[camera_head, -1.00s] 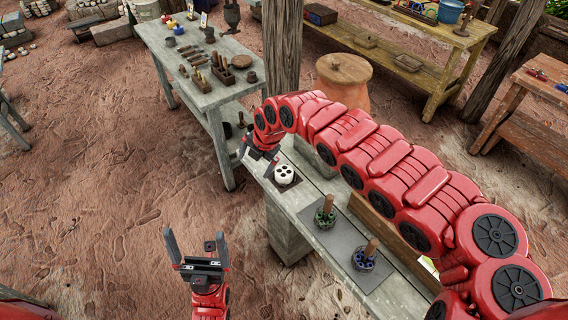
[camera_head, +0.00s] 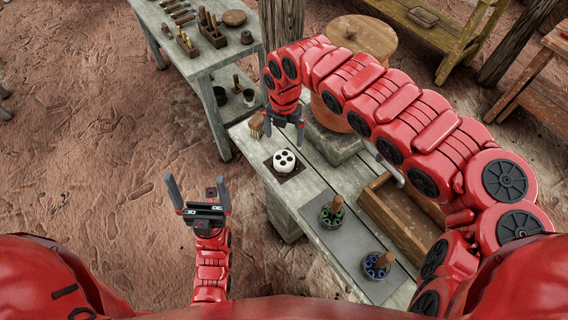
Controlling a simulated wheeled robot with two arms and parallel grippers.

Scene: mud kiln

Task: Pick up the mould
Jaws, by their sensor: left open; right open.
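A white rounded block with dark holes (camera_head: 284,160) sits on a dark square mat on the grey wooden bench (camera_head: 262,182). A long open wooden box (camera_head: 400,222) lies further right on the bench, partly behind my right arm. I cannot tell for sure which of them is the mould. My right gripper (camera_head: 284,132) is open, pointing down, just behind and above the white block, with nothing between its fingers. My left gripper (camera_head: 197,185) is open and empty, fingers pointing up, over the ground left of the bench.
Two holders with wooden-handled tools, one green (camera_head: 331,213) and one blue (camera_head: 377,265), stand on a grey mat right of the white block. A brush (camera_head: 257,125) stands at the bench's back left. Ground at left is clear.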

